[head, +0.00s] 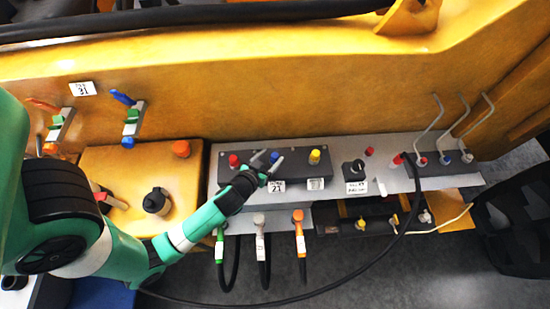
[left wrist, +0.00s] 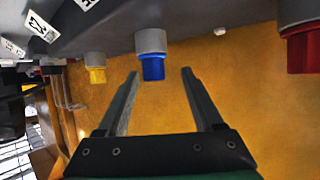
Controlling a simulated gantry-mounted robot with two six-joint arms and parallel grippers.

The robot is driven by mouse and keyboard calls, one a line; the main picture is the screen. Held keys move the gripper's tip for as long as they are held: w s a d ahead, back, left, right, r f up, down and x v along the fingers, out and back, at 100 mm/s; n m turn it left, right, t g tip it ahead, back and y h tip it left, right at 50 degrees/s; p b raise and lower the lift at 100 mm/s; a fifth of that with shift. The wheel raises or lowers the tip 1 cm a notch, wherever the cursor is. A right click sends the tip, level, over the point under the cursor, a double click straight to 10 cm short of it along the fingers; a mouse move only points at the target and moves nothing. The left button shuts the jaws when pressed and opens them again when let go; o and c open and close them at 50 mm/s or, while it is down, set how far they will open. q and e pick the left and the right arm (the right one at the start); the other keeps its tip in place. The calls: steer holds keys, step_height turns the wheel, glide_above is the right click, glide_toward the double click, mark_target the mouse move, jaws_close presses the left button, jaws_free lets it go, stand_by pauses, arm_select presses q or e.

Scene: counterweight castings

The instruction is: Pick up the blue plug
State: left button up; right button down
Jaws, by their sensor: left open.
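The blue plug (head: 274,157) sits in the dark grey panel box (head: 230,180), between a red and a yellow plug. In the left wrist view the blue plug (left wrist: 153,67) shows with a grey collar at its base. My left gripper (head: 267,163) is at the blue plug in the head view, its fingers partly covering the area around it. In the left wrist view the left gripper (left wrist: 160,76) is open, with the plug between or just beyond its fingertips; I cannot tell how deep. No contact is visible. My right gripper is not in view.
A red plug (head: 234,161) and a yellow plug (head: 314,157) stand on either side. A black knob (head: 354,168) is to the right. Cables with green, white and orange connectors (head: 298,217) hang below. A yellow wall (head: 200,90) rises behind.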

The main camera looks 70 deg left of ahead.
mark_target(277, 154)
arm_select(q)
steer(key=x, duration=0.5)
steer(key=shift+w+d+r, duration=0.1)
steer(key=shift+w+d, duration=0.05)
steer(key=shift+w, duration=0.25)
jaws_close()
